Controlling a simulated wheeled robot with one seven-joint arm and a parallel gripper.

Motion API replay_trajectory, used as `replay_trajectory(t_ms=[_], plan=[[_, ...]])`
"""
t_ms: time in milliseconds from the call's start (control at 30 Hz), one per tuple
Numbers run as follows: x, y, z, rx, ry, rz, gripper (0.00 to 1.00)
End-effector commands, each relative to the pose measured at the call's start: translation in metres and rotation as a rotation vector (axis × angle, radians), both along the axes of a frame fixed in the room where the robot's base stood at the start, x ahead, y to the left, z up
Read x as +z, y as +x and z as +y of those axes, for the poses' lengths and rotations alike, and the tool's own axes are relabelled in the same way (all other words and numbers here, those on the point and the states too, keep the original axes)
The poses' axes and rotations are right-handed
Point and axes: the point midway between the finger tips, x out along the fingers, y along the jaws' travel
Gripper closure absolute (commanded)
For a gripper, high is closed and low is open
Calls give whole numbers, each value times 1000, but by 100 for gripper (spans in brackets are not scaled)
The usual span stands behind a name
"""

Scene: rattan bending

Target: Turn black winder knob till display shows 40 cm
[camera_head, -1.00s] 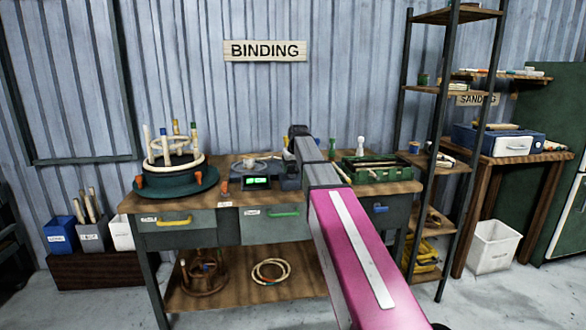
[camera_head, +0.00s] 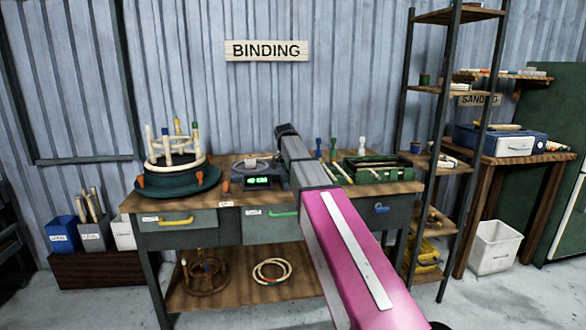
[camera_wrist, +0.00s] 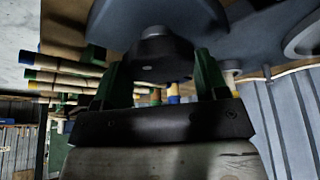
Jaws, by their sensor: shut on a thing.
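The winder (camera_head: 252,168) sits on the workbench, a dark device with a round top, left of my arm. Its small display (camera_head: 258,182) glows with green characters too small to read. In the wrist view, the black knob (camera_wrist: 153,48) sits under the blue-grey winder body (camera_wrist: 165,14). My gripper (camera_wrist: 158,68) has its green fingers on either side of the knob and is shut on it. In the head view my arm hides the knob and the gripper.
A green round stand with a rattan frame (camera_head: 178,170) is at the bench's left end. A green tray (camera_head: 372,172) and upright coloured pegs (camera_head: 333,147) stand right of my arm. A dark shelf rack (camera_head: 440,90) rises at the bench's right.

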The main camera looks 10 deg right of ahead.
Motion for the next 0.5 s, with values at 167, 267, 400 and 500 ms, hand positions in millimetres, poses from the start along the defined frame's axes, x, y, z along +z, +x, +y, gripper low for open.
replay_trajectory(t_ms=[167,267,400,500], plan=[[0,1,1,-61,2,0,57],[0,1,0,-80,1,0,57],[0,0,1,-93,2,1,57],[0,0,0,-94,1,1,57]])
